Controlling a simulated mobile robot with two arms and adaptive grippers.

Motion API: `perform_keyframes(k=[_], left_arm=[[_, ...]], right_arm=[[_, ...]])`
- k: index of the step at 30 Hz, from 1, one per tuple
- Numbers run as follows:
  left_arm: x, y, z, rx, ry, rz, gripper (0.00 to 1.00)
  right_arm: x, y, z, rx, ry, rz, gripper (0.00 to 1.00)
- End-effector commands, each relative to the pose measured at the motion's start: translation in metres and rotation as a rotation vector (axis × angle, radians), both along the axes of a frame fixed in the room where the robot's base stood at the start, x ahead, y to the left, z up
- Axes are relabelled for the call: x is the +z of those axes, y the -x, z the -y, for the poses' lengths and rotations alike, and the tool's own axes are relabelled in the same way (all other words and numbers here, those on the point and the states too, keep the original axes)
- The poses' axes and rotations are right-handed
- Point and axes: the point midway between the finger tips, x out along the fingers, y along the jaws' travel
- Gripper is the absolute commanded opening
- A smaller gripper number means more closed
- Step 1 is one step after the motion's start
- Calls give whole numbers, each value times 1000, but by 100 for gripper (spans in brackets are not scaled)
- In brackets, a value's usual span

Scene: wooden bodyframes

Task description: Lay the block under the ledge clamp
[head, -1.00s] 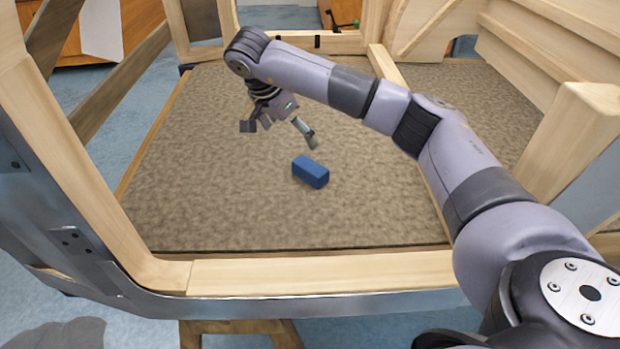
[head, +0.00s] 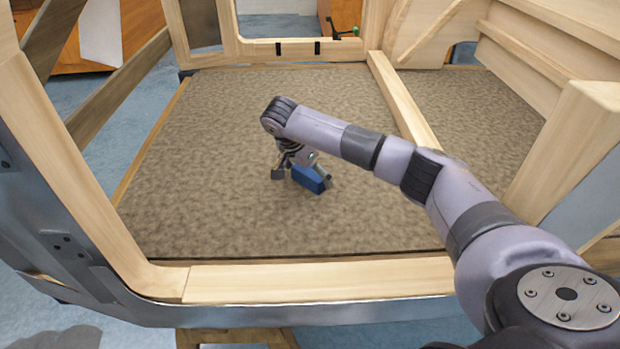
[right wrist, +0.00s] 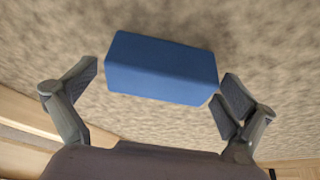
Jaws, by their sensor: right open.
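The blue block (head: 308,179) lies on the brown carpeted floor inside the wooden frame. My right gripper (head: 302,175) is open, low over the block, with one finger on each side of it in the head view. In the right wrist view the block (right wrist: 160,68) sits between and slightly beyond the open fingertips of the gripper (right wrist: 160,86); the right finger is very close to its corner. Whether it touches, I cannot tell. A clamp with a green handle (head: 355,31) is on the wooden ledge (head: 297,47) at the back. My left gripper is out of view.
Two small black pieces (head: 278,48) sit on the ledge's front. A wooden beam (head: 400,105) borders the carpet (head: 200,150) on the right, and a front rail (head: 320,277) closes the near side. The carpet around the block is clear.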

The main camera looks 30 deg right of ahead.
Motion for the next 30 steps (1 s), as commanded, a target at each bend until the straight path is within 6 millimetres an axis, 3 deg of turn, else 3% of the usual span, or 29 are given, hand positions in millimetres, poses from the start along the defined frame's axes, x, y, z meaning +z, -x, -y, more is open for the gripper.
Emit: perform_keyframes(k=[10, 30], left_arm=[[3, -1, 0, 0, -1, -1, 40], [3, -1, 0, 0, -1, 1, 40]], right_arm=[[-6, -1, 2, 1, 1, 1, 99], [-6, -1, 2, 2, 1, 2, 54]])
